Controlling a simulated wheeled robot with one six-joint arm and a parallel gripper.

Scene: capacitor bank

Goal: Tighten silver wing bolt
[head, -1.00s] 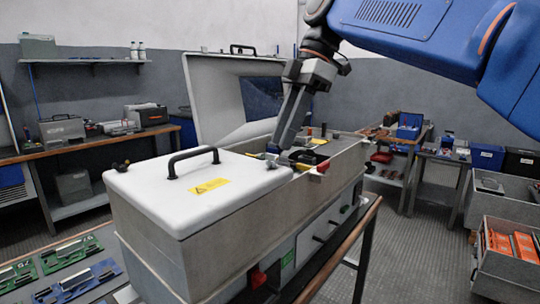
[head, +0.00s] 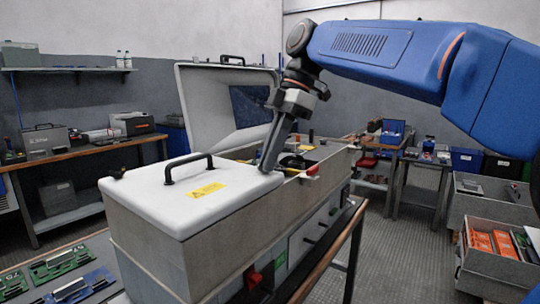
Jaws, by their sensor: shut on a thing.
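My gripper (head: 268,165) points down at the right edge of the white closed lid (head: 165,195) of the capacitor bank (head: 200,245). Its jaws are shut at the lid's edge beside the open compartment. The silver wing bolt cannot be made out; the jaws hide the spot where they close. The lid has a black handle (head: 188,167) and a yellow warning label (head: 206,190). A second lid (head: 210,105) stands raised behind the open compartment, which holds dark parts.
A red-tipped part (head: 313,169) sits on the compartment's near rim, right of my gripper. A wooden rail (head: 325,260) runs along the bank's front. Workbenches stand at left and back right. Grey bins (head: 500,258) stand on the floor at right.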

